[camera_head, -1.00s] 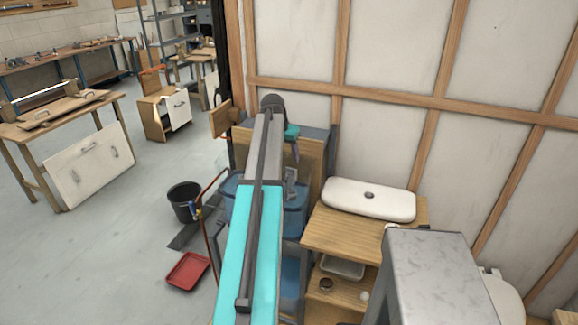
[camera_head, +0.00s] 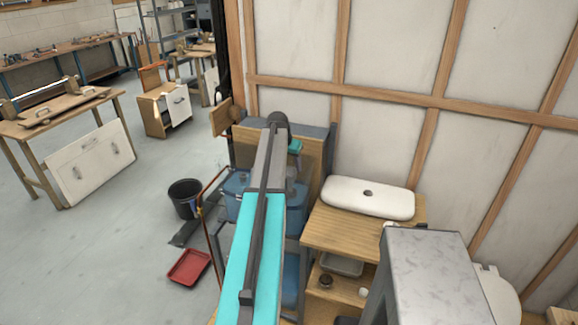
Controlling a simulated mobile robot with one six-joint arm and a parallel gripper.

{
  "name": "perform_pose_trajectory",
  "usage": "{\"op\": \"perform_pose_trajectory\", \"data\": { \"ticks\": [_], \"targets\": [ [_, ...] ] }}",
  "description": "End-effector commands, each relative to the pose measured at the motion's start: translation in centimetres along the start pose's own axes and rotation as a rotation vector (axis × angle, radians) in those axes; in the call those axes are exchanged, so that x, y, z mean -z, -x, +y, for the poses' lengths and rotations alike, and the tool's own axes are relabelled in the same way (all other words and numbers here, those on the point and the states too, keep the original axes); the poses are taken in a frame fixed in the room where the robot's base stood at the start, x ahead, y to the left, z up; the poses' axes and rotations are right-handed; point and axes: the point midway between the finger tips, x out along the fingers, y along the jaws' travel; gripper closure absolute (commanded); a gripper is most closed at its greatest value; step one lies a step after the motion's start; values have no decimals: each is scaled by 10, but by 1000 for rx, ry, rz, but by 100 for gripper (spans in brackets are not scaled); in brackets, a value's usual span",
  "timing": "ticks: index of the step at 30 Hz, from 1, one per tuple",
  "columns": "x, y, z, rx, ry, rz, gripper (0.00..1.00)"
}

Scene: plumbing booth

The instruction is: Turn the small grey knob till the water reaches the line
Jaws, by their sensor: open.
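I cannot make out the small grey knob, the water or the line. A blue tub-like container (camera_head: 234,186) stands behind my arm, which covers much of it. My gripper (camera_head: 292,182) shows only as a small grey part beside the far end of my arm, below a teal wrist piece, in front of the wooden panel. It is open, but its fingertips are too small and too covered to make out. I see nothing held, and cannot tell whether it touches anything.
A copper pipe (camera_head: 204,222) rises left of my arm. A black bucket (camera_head: 185,199) and a red tray (camera_head: 189,267) are on the floor.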

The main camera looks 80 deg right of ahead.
Motion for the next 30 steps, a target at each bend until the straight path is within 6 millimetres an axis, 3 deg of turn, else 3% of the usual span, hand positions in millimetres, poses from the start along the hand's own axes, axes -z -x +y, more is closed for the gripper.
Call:
{"op": "perform_pose_trajectory", "data": {
  "ticks": [5, 12, 30],
  "targets": [
    [0, 0, 0, 0, 0, 0, 52],
    [0, 0, -1, 1, 0, 0, 90],
    [-1, -1, -1, 77, 175, -1, 90]
  ]
}}
